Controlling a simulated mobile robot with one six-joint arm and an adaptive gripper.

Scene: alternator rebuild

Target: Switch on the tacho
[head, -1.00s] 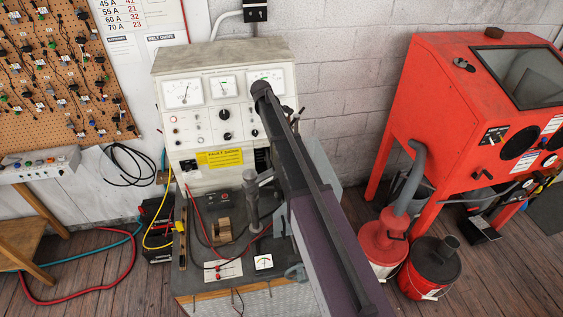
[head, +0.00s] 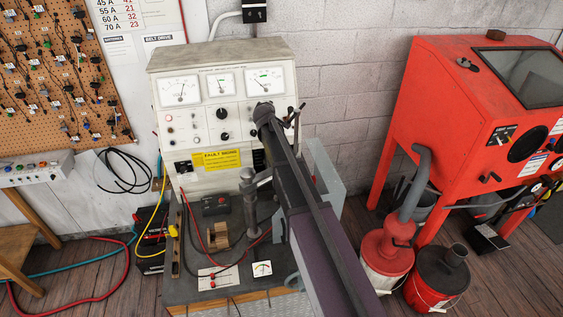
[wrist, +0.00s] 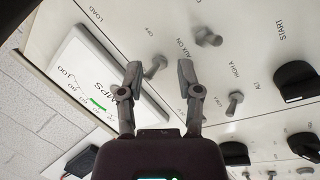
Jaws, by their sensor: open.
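The test bench panel (head: 207,122) stands against the wall, with a row of gauges above knobs and small switches. In the wrist view the panel is tilted and close. A metal toggle switch (wrist: 155,67) shows between the fingertips of my gripper (wrist: 159,70), which is open; I cannot tell whether they touch it. A second toggle switch (wrist: 208,38) is up and right of the fingers, and a third toggle switch (wrist: 235,104) is right of them. I can read no tacho label; some lettering is cut by the fingers. In the head view my arm hides part of the panel.
An amps gauge (wrist: 90,85) lies left of the fingers, and a black knob (wrist: 297,82) lies to the right. Below the panel, the bench top (head: 190,287) carries a post, leads and a small meter (head: 262,268). A red cabinet (head: 430,100) stands at the right.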

